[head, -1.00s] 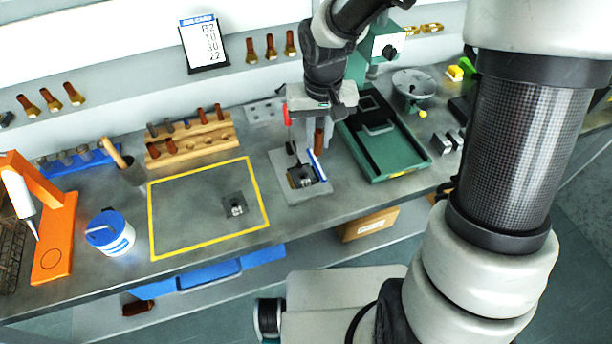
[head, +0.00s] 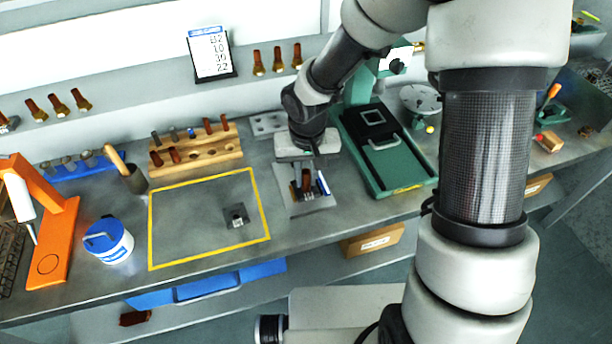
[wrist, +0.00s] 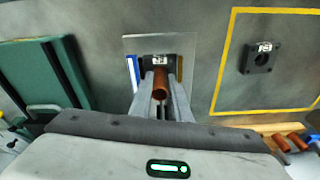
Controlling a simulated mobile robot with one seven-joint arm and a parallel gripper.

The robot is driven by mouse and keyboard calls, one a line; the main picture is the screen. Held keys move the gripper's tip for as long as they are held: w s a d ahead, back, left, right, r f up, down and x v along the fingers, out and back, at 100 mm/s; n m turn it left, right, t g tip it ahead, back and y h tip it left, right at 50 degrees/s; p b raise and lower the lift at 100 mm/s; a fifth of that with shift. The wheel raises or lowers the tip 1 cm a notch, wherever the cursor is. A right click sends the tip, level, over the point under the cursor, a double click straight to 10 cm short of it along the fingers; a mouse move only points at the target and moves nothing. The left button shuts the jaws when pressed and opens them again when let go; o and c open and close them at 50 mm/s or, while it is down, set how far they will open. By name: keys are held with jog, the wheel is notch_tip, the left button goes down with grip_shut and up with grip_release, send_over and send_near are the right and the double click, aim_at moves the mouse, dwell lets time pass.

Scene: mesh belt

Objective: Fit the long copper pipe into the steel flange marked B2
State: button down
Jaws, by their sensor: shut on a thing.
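My gripper (head: 305,184) is shut on an upright copper pipe (wrist: 160,84), low over the small grey plate (head: 318,204). A dark flange with a white label sits on that plate, and the label (wrist: 160,59) shows just beyond the pipe. The pipe's lower end is hidden, so I cannot tell whether it is inside this flange. A second dark square flange (head: 237,216) with a white label lies inside the yellow outline; it also shows in the wrist view (wrist: 258,59). Its round hole is empty. Neither label is readable.
A blue strip (head: 323,183) stands beside the pipe. A green tray (head: 396,168) lies right of the plate. A wooden rack (head: 200,152) with several pipes stands at the back left. Most of the yellow-outlined area is clear. A sign (head: 210,52) stands behind.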

jog(key=shift+f+b, duration=0.2)
jog(key=shift+b, duration=0.1)
jog(key=c, duration=1.7)
grip_release()
jog(key=shift+r, duration=0.1)
jog(key=shift+o, duration=0.2)
jog(key=shift+r, duration=0.1)
notch_tip(320, 180, up, 12)
jog(key=s+p, duration=0.1)
jog(key=p, duration=0.1)
jog(key=shift+s, duration=0.25)
